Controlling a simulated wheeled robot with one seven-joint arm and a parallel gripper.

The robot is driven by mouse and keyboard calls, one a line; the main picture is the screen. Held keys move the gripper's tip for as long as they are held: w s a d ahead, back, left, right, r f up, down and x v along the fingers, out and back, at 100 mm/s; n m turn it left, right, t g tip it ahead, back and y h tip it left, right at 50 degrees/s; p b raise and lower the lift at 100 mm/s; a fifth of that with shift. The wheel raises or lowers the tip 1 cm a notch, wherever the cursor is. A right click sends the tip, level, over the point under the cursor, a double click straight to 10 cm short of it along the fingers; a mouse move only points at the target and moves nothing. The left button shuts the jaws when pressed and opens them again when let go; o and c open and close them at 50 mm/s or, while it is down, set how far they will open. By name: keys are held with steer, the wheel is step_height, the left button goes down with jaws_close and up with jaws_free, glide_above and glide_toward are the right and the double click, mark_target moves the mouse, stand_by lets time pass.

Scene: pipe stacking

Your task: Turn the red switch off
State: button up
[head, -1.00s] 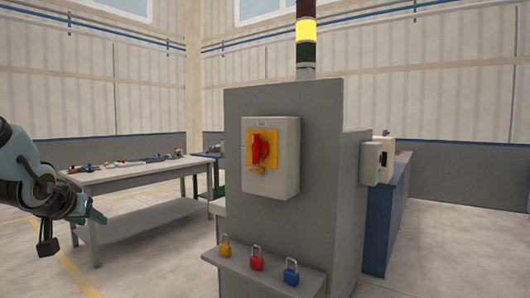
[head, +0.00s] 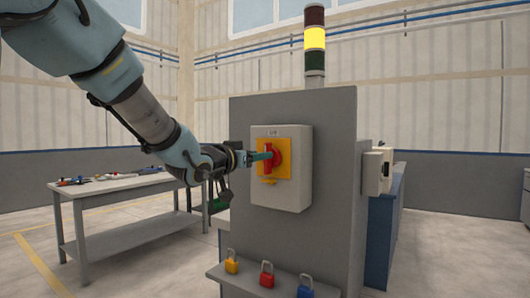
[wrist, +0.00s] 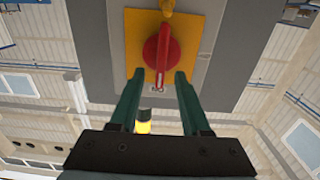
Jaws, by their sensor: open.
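The red switch (head: 277,155) is a rotary handle on a yellow plate (head: 288,172), on the front of a grey box fixed to a grey cabinet. It also shows in the wrist view (wrist: 160,56), between and just beyond my fingertips. My gripper (head: 268,155) is at the switch, coming from the left. In the wrist view my gripper (wrist: 157,78) is open, with one green finger on each side of the handle's near end. I cannot tell whether the fingers touch the handle.
Yellow, red (head: 267,274) and blue padlocks stand on a shelf (head: 240,285) below the box. A signal tower (head: 315,40) on the cabinet is lit yellow. A workbench (head: 120,188) with small items stands at the left. A white box (head: 376,172) is on the cabinet's right side.

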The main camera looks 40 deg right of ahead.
steer(key=shift+p+x, duration=0.3)
steer(key=shift+x, duration=1.45)
jaws_close()
